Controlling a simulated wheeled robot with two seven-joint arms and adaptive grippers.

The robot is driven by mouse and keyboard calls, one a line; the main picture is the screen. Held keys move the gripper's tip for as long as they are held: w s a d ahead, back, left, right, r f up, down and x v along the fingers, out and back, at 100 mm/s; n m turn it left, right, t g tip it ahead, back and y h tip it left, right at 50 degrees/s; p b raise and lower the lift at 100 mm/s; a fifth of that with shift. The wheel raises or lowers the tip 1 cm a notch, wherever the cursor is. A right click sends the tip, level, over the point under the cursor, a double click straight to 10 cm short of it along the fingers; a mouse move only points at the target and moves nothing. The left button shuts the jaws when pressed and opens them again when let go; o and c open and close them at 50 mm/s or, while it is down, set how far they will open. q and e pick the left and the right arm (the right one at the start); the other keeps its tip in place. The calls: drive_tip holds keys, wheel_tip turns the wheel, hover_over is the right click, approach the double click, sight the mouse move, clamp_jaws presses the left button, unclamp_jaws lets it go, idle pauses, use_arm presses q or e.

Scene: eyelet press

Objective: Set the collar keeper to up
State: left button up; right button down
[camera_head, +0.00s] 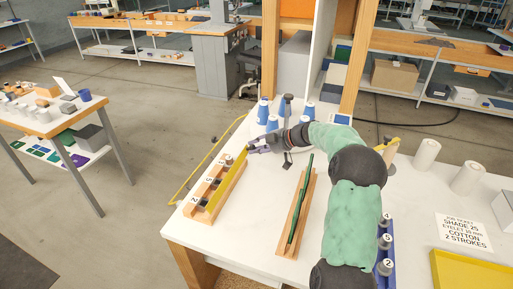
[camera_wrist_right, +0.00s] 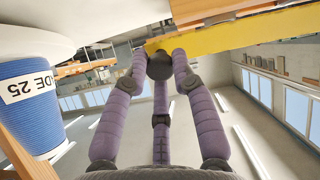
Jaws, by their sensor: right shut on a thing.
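My right gripper (camera_head: 255,146) reaches to the left over the white table, beside a yellow bar. In the right wrist view its purple fingers (camera_wrist_right: 160,75) close together around a dark round knob (camera_wrist_right: 160,65). The knob lies against the underside of a yellow bar (camera_wrist_right: 225,38) that runs across the top. I cannot tell for certain that this knob is the collar keeper, nor its setting, since the fingers cover much of it. My left gripper is not in view.
A wooden rack (camera_head: 216,190) with numbered slots stands at the table's left edge. A wooden tray (camera_head: 287,246) holds a green rod. Blue cones (camera_head: 263,110) stand behind the gripper; a blue cone (camera_wrist_right: 30,105) labelled 25 is close in the wrist view. White rolls (camera_head: 427,153) stand right.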

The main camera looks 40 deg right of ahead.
drive_tip(key=c, duration=1)
unclamp_jaws()
drive_tip(key=shift+r, duration=0.1)
wheel_tip(320, 180, up, 10)
drive_tip(key=shift+f, duration=0.1)
